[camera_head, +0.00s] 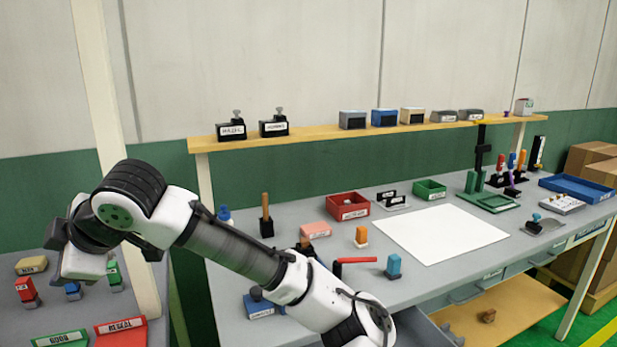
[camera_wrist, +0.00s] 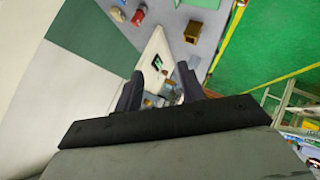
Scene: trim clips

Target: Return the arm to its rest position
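My arm (camera_head: 235,252) stretches from the lower middle of the head view up and to the left, with its elbow-like black joint (camera_head: 130,190) at the upper left. Its far end hangs over the left side table, and the fingers cannot be made out there. In the wrist view my gripper (camera_wrist: 160,72) shows two dark fingers standing apart with nothing held between them. The wrist view is steeply tilted and shows wall, floor and bench surfaces beyond the fingers.
The grey workbench (camera_head: 440,275) holds a white sheet (camera_head: 440,234), a red bin (camera_head: 348,206), a green bin (camera_head: 430,189) and small blocks. A wooden shelf (camera_head: 345,132) runs behind. The left table has a red tray (camera_head: 121,333) and a green tray (camera_head: 62,340). A pale post (camera_head: 108,120) stands near my arm.

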